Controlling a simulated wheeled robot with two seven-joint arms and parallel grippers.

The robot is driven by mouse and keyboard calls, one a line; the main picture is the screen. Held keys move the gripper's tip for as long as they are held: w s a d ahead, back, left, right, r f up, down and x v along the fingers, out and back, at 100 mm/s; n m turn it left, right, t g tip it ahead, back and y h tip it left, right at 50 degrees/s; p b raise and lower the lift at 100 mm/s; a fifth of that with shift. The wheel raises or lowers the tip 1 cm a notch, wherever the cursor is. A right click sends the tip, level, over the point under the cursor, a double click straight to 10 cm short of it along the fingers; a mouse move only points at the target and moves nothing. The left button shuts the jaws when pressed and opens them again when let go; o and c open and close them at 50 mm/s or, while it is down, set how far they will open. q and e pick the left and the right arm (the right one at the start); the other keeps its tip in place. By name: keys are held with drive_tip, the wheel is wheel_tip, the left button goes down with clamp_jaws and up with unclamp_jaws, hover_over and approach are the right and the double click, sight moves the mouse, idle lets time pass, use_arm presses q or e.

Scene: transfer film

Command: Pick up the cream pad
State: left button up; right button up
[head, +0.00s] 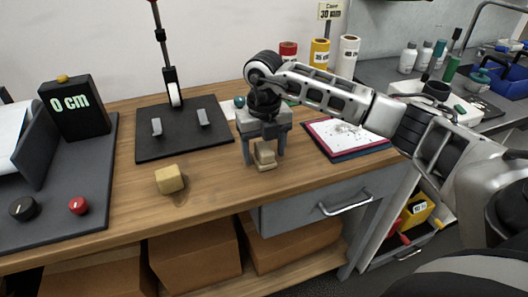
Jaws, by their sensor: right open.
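The cream pad (265,155) is a small pale block that looks stepped, on the wooden table near its front edge. My right gripper (265,150) points down over it. Its two fingers are open, one on each side of the pad, and the gripper body hides part of the pad's back. I cannot tell whether either finger touches it. My left gripper is not in view.
A tan-yellow block (170,179) lies to the left on the table. Behind it stands a black plate (185,140) with a rod. A device with a "0 cm" display (75,108) is at the left. A clipboard (345,137) lies right of my gripper. Bare wood separates the two blocks.

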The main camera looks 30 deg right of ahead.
drive_tip(key=shift+f, duration=0.3)
drive_tip(key=c, duration=1.1)
drive_tip(key=shift+r, duration=0.2)
drive_tip(key=shift+r, duration=0.25)
wheel_tip(320, 180, up, 3)
drive_tip(key=shift+f+b, duration=0.2)
drive_tip(key=shift+b, duration=0.45)
drive_tip(key=s+a+r, duration=0.2)
drive_tip(key=s+r, duration=0.1)
drive_tip(key=s, duration=0.1)
drive_tip(key=s+a+r, duration=0.3)
drive_tip(key=s, duration=0.1)
drive_tip(key=s+a+r, duration=0.2)
drive_tip(key=s+r, duration=0.1)
drive_tip(key=shift+s+a+r+b, duration=0.3)
drive_tip(key=shift+s, duration=0.1)
drive_tip(key=shift+o, duration=0.6)
